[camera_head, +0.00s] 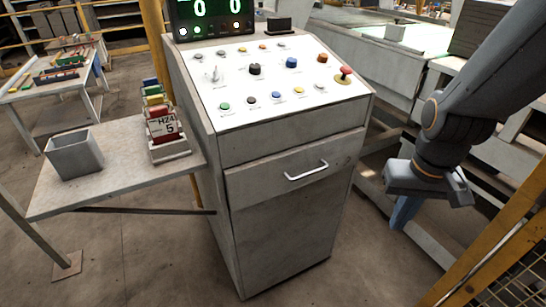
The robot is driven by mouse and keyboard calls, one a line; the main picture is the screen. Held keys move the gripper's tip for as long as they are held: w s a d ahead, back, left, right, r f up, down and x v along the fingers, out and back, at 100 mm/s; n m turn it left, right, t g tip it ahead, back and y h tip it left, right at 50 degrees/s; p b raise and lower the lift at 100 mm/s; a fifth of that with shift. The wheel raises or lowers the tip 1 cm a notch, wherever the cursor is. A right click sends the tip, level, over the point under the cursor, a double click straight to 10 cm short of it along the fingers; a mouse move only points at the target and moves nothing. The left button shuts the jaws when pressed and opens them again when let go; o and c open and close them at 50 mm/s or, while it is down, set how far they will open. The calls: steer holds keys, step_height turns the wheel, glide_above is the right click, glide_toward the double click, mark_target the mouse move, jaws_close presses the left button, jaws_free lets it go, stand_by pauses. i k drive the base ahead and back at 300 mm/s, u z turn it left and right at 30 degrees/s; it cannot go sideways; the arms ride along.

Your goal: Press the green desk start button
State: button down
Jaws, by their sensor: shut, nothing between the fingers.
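A green button (224,106) sits at the left end of the front row on the white sloped top of the control desk (265,120). My gripper (402,214) hangs at the right of the desk, lower than its top and well apart from the button. Its fingers point down, look shut and hold nothing. Nothing covers the green button.
Other buttons and knobs share the panel, among them a red mushroom button (344,74) and a black knob (254,69). A lit display (212,10) stands behind. A side shelf (110,185) holds a grey bin (74,155). A yellow post (490,240) stands right.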

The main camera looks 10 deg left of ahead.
mark_target(224, 106)
steer(key=z, duration=1.85)
steer(key=k, duration=1.15)
steer(key=u, duration=2.1)
steer(key=i, duration=0.5)
